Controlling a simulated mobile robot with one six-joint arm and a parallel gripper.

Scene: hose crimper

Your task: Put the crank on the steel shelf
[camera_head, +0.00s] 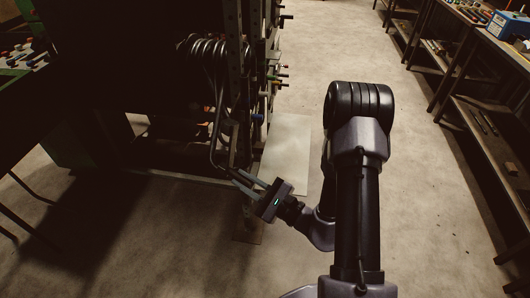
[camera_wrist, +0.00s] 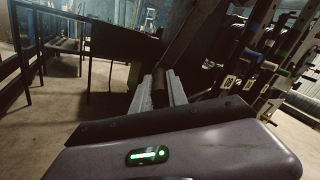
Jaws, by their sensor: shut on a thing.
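My gripper (camera_head: 240,177) is left of centre in the head view, beside the machine's lower front. In the wrist view my gripper (camera_wrist: 161,88) has its two grey fingers closed on a dark brown, rounded piece (camera_wrist: 161,78), which I take as the crank's handle. The rest of the crank is hidden or lost in the dark. A bent grey tube or rod (camera_head: 215,150) comes down close to the fingertips in the head view; I cannot tell whether it belongs to the crank. I cannot make out for certain which surface is the steel shelf.
The dark machine frame (camera_head: 232,80) stands just beyond my gripper, with coiled hose (camera_head: 208,48) and several coloured knobs sticking out at its right. Workbenches with lower shelves (camera_head: 490,130) line the right side. The concrete floor (camera_head: 425,190) between is clear.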

